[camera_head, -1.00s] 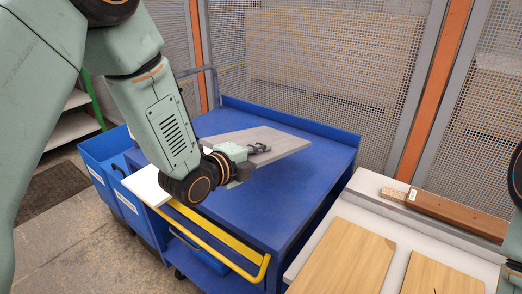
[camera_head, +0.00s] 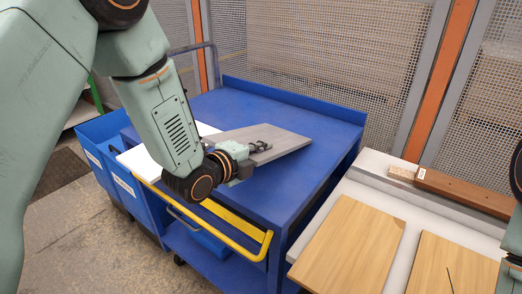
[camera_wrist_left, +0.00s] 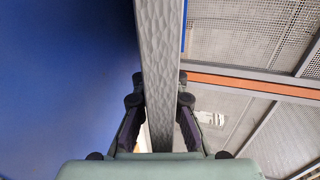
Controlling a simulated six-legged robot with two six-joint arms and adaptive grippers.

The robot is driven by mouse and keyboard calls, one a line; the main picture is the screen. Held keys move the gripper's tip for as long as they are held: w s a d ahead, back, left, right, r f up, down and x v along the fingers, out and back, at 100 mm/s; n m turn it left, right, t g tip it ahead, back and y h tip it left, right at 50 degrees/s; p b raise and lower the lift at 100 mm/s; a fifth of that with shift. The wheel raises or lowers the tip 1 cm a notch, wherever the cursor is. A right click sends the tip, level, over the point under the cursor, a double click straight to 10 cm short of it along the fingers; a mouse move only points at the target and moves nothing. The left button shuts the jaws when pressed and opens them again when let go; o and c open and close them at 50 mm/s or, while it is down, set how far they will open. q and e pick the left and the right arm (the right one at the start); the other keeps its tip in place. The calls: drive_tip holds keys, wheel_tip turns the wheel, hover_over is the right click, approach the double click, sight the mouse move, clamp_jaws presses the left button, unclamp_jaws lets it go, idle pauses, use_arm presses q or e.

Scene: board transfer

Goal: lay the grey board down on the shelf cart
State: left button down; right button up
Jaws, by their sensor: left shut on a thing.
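The grey board (camera_head: 284,141) is over the blue top of the shelf cart (camera_head: 290,188). The blue cart top (camera_wrist_left: 65,75) fills the left of that view. In the head view the board looks tilted, and I cannot tell whether its lower edge touches the cart. My left arm hides part of the board's left side. The right gripper is not in view.
A white panel (camera_head: 150,165) lies at the cart's left edge, by a yellow handle (camera_head: 230,234). Blue bins (camera_head: 118,184) stand left of the cart. A white table (camera_head: 335,205) with wooden boards (camera_head: 350,243) and a brown bar (camera_head: 465,192) is at right. Mesh fencing stands behind.

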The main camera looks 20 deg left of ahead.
use_arm(q)
drive_tip(key=shift+w+a+f, duration=0.15)
drive_tip(key=shift+w, duration=0.1)
drive_tip(key=shift+s, duration=0.2)
drive_tip(key=c, duration=1.5)
unclamp_jaws()
drive_tip(key=shift+w+f, duration=0.1)
drive_tip(key=shift+w, duration=0.05)
drive_tip(key=shift+c, duration=0.2)
drive_tip(key=shift+o, duration=1)
drive_tip(key=shift+o, duration=0.3)
